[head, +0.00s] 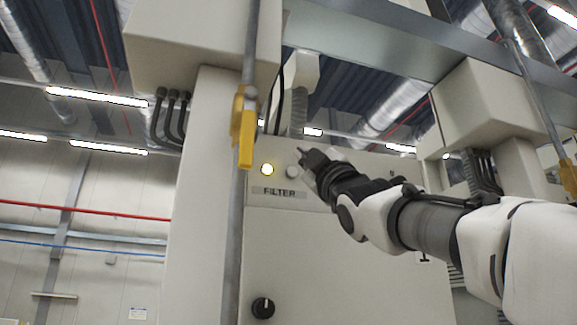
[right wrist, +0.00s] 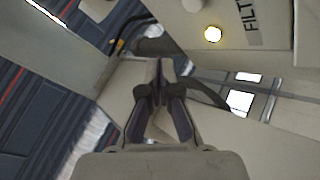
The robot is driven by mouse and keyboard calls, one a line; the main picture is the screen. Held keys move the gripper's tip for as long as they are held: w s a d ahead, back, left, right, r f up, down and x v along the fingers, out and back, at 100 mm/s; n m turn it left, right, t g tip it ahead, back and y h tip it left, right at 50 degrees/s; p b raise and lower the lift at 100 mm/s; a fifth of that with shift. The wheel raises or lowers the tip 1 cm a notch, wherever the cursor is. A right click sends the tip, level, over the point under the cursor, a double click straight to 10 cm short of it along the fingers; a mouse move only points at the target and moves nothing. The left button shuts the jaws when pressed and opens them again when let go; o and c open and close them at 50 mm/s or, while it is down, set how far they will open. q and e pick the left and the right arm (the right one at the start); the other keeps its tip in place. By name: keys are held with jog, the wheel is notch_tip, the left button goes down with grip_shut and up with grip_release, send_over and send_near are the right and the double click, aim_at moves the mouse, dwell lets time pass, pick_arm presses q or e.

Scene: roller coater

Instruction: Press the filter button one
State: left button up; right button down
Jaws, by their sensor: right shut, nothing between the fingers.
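Above the FILTER label (head: 279,192) on the cream panel are two round buttons. The left one (head: 267,169) glows yellow, and the right one (head: 292,171) is pale and unlit. No number shows on either, so I cannot tell which is button one. My right gripper (head: 303,156) is shut and empty, with its tips just up and right of the pale button; I cannot tell whether they touch the panel. In the right wrist view, the yellow button (right wrist: 213,34) and part of the pale button (right wrist: 192,5) show above and right of the shut fingers (right wrist: 161,66). My left gripper is out of view.
A vertical grey rod (head: 245,80) with a yellow handle (head: 244,127) stands just left of the buttons. A black knob (head: 263,307) sits lower on the panel (head: 330,265). My right arm covers the panel's upper right part.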

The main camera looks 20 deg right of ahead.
aim_at(297, 169)
jog(key=w+p, duration=0.2)
jog(key=w, duration=0.4)
jog(key=shift+w+d, duration=0.15)
jog(key=shift+w, duration=0.2)
jog(key=shift+s+r, duration=0.15)
jog(key=shift+s, duration=0.1)
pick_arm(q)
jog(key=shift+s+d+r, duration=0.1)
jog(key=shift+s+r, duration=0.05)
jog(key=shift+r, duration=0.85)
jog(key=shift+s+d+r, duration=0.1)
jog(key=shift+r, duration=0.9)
pick_arm(e)
jog(key=shift+s+d+r, duration=0.1)
jog(key=shift+s+d, duration=0.05)
jog(key=shift+s, duration=0.2)
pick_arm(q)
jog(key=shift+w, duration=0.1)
pick_arm(e)
jog(key=shift+w, duration=0.2)
